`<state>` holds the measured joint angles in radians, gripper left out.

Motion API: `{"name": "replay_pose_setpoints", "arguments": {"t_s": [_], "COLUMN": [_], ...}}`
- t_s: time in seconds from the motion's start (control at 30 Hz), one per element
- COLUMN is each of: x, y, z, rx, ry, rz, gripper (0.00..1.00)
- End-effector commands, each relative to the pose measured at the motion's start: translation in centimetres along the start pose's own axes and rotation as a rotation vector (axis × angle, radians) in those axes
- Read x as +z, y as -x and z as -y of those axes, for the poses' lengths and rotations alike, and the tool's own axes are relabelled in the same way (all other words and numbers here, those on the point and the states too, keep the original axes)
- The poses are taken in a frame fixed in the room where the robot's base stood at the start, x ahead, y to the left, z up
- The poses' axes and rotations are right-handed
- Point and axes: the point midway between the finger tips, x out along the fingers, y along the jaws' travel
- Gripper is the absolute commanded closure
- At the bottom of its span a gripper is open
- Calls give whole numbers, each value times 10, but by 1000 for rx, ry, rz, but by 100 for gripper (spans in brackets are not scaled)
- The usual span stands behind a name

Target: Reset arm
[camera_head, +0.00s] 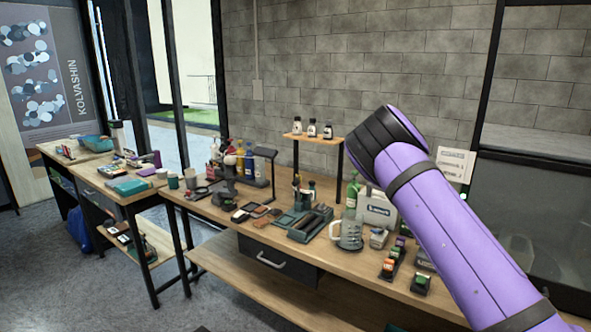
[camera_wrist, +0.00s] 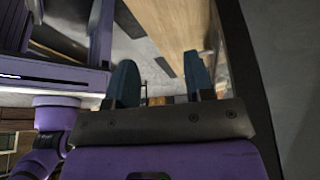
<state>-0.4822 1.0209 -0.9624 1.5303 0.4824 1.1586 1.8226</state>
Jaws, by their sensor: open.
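My gripper (camera_wrist: 160,85) shows in the wrist view with its two blue-grey fingers spread apart and nothing between them. Its dark palm bar and purple wrist fill the lower part of that view. In the head view my purple arm (camera_head: 440,235) rises from the bottom right corner and bends at a black joint in front of the wall. The gripper itself is not visible in the head view. The wrist view is tilted, and parts of my own purple body show at its left.
A small raised shelf (camera_head: 301,137) holds three bottles. A second bench stands at left. Grey floor (camera_head: 60,265) is open at lower left.

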Motion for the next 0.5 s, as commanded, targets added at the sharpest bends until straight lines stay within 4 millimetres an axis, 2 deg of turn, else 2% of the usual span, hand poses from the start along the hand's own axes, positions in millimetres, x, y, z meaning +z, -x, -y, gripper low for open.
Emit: {"name": "replay_pose_setpoints", "arguments": {"t_s": [0.5], "x": [-24], "y": [20], "z": [-13], "rx": [35], "ry": [113], "rz": [82], "gripper": [52]}}
